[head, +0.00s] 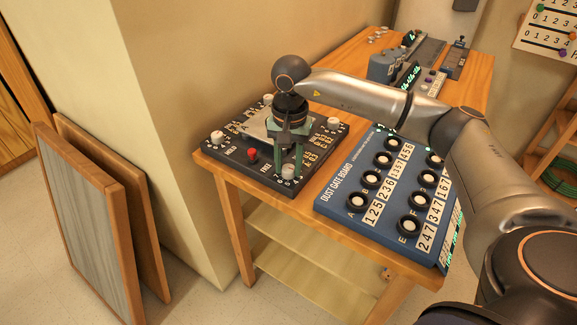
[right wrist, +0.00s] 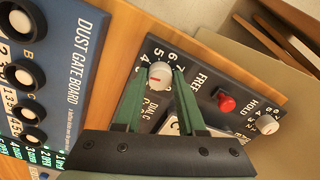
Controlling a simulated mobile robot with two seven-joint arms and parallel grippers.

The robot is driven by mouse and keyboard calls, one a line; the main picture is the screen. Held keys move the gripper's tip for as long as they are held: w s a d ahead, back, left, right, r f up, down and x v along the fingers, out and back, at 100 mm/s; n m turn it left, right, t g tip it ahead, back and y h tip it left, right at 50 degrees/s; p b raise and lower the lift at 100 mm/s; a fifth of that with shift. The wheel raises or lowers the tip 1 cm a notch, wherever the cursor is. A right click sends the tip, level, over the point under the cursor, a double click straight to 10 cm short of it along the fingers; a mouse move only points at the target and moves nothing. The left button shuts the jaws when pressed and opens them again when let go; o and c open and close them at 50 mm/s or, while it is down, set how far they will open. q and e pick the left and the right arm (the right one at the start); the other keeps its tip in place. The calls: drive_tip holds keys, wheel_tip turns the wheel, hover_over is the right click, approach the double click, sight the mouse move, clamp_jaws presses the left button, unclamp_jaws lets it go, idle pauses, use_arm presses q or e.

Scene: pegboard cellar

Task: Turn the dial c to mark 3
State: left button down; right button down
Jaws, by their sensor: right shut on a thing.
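Dial c is a white knob (head: 288,171) at the front corner of the black dial panel (head: 222,153). In the right wrist view, dial c (right wrist: 159,75) has a short red mark on its face, with "DIAL C" and digits such as 4, 5, 6 and 7 printed around it. I cannot tell for sure which digit the mark meets. My right gripper (head: 287,174) points down over the panel. Its green fingers (right wrist: 159,82) are on both sides of the knob, shut on it. My left gripper is in neither view.
A red button (right wrist: 226,102) and another white dial (right wrist: 267,124) are on the same panel. The blue dust gate board (head: 335,199) with several black-ringed knobs lies to the right on the wooden table. Grey devices (head: 384,66) stand farther back. Framed panels (head: 88,230) lean at left.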

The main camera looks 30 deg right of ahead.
sight(290, 168)
drive_tip(key=shift+n, duration=1)
drive_tip(key=shift+r+b, duration=0.1)
drive_tip(key=shift+b, duration=0.2)
drive_tip(key=c, duration=0.5)
unclamp_jaws()
wheel_tip(290, 168, up, 12)
drive_tip(key=shift+r, duration=0.2)
drive_tip(key=shift+d, duration=0.1)
